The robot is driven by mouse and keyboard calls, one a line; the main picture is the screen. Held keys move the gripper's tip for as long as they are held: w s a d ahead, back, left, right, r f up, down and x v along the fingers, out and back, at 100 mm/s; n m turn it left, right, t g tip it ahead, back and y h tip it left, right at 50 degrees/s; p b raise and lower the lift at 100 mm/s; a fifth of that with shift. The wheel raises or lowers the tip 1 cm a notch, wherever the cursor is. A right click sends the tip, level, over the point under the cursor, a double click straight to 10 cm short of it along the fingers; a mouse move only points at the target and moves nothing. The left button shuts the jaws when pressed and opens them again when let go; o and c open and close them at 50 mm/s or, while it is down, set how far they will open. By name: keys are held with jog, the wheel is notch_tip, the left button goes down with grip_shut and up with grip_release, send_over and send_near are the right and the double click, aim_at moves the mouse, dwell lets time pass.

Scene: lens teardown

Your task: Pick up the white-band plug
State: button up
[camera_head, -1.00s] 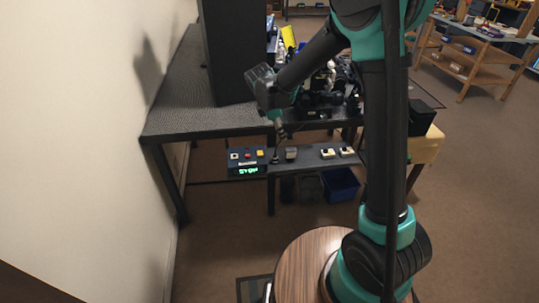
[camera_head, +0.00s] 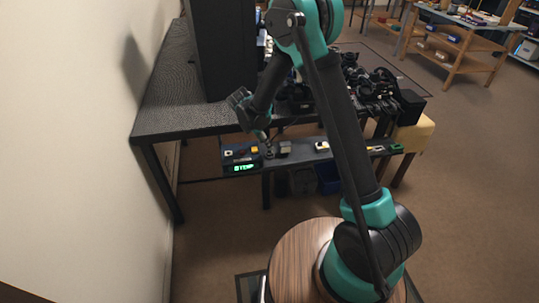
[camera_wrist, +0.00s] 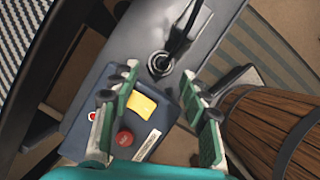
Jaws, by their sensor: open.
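A small round dark piece with a pale ring (camera_wrist: 160,63) stands upright on the grey shelf in the wrist view. It looks like the white-band plug, though I cannot be sure. My gripper (camera_wrist: 162,92) is open and empty, and the piece shows beyond the gap between its fingertips. In the head view my gripper (camera_head: 262,136) is low over the shelf, just above and beside the control box (camera_head: 241,160). A small dark upright piece (camera_head: 269,151) stands there between the box and a grey block (camera_head: 284,149).
The control box, with red and yellow buttons (camera_wrist: 142,104), lies under the fingers in the wrist view. A dark slanted part (camera_wrist: 184,25) stands behind the ringed piece. A white-topped block (camera_head: 322,146) is further right on the shelf (camera_head: 302,155). Black gear crowds the bench above.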

aim_at(269, 152)
jog(key=shift+s+x, duration=0.15)
jog(key=shift+x, duration=1.35)
jog(key=shift+s+x, duration=0.2)
jog(key=shift+x, duration=1.35)
jog(key=c, duration=1)
jog(key=shift+c, duration=0.2)
notch_tip(269, 152, up, 20)
